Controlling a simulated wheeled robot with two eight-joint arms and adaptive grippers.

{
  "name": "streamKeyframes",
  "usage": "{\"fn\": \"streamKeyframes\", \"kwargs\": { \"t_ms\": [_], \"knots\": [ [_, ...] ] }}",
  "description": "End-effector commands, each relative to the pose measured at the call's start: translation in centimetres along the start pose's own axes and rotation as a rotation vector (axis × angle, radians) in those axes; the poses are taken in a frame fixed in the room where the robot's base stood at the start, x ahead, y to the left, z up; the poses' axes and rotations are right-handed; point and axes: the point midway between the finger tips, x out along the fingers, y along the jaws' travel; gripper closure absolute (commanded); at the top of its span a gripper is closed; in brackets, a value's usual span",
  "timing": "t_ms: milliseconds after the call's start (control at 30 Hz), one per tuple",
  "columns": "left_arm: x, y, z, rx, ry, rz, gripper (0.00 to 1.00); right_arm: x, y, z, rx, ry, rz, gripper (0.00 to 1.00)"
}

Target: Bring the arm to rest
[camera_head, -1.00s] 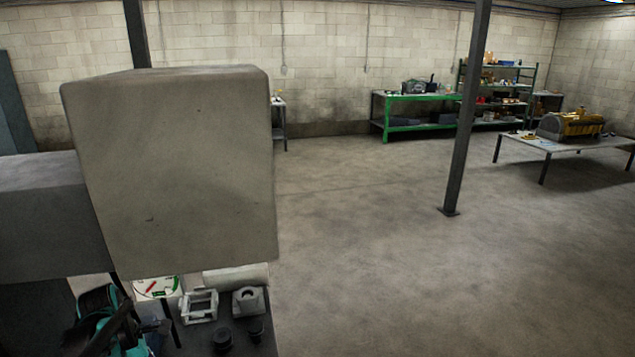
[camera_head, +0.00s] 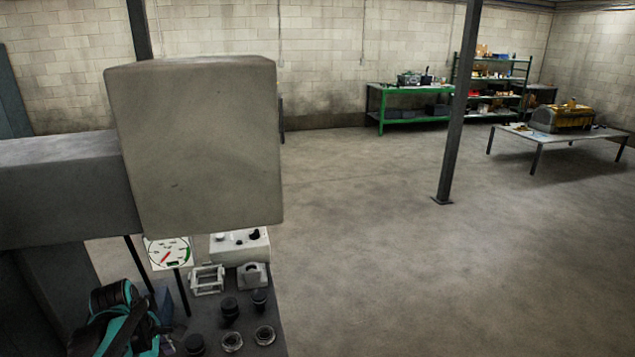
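A large grey box-shaped body (camera_head: 195,150) fills the upper left, close to the camera. It joins a darker grey block (camera_head: 65,190) at the left edge. I cannot tell whether these are part of a machine or of me. They hide much of the area behind them. A black and teal object (camera_head: 120,318) is at the lower left.
A dark work surface (camera_head: 250,320) holds a pale frame (camera_head: 207,280), a bored grey block (camera_head: 253,275), black cylinders and rings. A white dial (camera_head: 168,253) stands behind. A steel post (camera_head: 457,120), green bench (camera_head: 415,117) and low table (camera_head: 560,142) stand beyond. The middle floor is clear.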

Motion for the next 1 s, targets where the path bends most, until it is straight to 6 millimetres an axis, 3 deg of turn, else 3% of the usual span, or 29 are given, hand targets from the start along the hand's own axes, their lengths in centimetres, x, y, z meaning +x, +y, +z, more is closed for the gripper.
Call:
{"fn": "streamKeyframes", "kwargs": {
  "t_ms": [267,500,700,833,1000],
  "knots": [
    [-2.0,-3.2,4.8,0.459,0.040,0.101,0.33,0.0,0.0,0.0,0.000,0.000,0.000,0.60],
    [-3.3,-9.0,10.4,1.176,0.153,0.256,0.33,0.0,0.0,0.0,0.000,0.000,0.000,0.60],
    [-3.1,-13.1,13.1,1.691,0.288,0.365,0.33,0.0,0.0,0.0,0.000,0.000,0.000,0.60],
    [-2.9,-14.2,13.8,1.858,0.346,0.400,0.33,0.0,0.0,0.0,0.000,0.000,0.000,0.60],
    [-2.9,-14.4,14.1,1.912,0.367,0.410,0.33,0.0,0.0,0.0,0.000,0.000,0.000,0.60]
  ]
}}
